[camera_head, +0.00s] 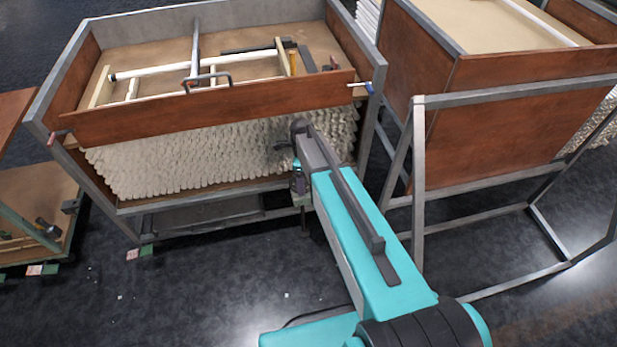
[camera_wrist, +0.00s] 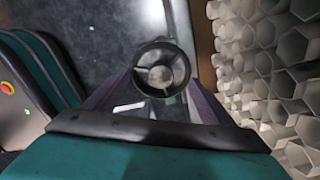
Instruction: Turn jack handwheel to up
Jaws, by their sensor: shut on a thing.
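The jack handwheel (camera_wrist: 160,73) is a small dark round wheel with a pale hub and spokes. It shows in the upper middle of the wrist view, face on to the camera. My gripper (camera_wrist: 160,86) has a finger on each side of the wheel and is shut on it. In the head view my arm reaches to the front right part of a wood-sided cart (camera_head: 210,114). There my own arm and wrist hide the wheel, and I cannot make out its marks or its turn position.
A metal frame (camera_head: 418,180) stands right of my arm. A low cart (camera_head: 30,230) is at left.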

